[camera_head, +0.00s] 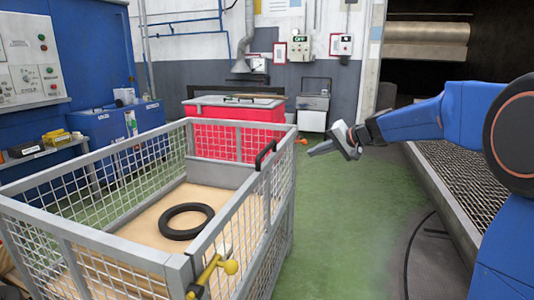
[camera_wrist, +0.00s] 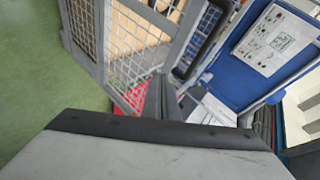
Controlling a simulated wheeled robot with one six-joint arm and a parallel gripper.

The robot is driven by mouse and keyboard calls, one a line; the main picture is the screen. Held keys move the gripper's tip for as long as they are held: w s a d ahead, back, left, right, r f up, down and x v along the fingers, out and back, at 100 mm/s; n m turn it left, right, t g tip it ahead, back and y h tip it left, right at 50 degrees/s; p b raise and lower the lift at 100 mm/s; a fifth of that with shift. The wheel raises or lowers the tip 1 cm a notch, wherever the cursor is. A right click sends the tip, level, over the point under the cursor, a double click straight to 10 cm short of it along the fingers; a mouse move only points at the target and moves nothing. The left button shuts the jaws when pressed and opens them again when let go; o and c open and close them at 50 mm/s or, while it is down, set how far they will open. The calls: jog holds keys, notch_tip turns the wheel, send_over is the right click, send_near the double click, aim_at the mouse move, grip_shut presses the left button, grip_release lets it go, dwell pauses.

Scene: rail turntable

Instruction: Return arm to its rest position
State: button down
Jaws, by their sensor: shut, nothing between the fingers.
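My gripper (camera_head: 322,148) is shut and empty. In the head view it hangs in the air to the right of the mesh cage, above the green floor, pointing left. My blue arm reaches in from the right edge to hold it. In the wrist view the grey gripper body fills the bottom, and the shut fingers (camera_wrist: 172,100) point up the picture toward the cage. No object is at the fingertips.
A grey mesh cage (camera_head: 180,262) with a black ring (camera_head: 187,221) on its floor stands at left. A yellow handle (camera_head: 229,267) sits on its near corner. Behind are a red bin (camera_head: 236,142) and blue cabinets (camera_head: 112,128). A rail-side grating (camera_head: 465,185) lies right.

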jog(key=s+f+n+g+h, duration=0.1)
jog(key=s+g+h, duration=0.1)
jog(key=s, duration=1.2)
jog(key=s+d+f+n+h, duration=0.1)
jog(key=s+d+f, duration=0.3)
jog(key=s, duration=0.7)
jog(key=s+d+f+h, duration=0.3)
jog(key=s+f, duration=0.3)
jog(key=s, duration=0.6)
jog(key=s+d+f+n+g+h, duration=0.1)
jog(key=s+d+f+h, duration=0.2)
jog(key=s, duration=0.9)
notch_tip(320, 180, down, 2)
jog(key=shift+s+d+n, duration=0.2)
jog(key=shift+d+n, duration=0.1)
jog(key=shift+d, duration=0.5)
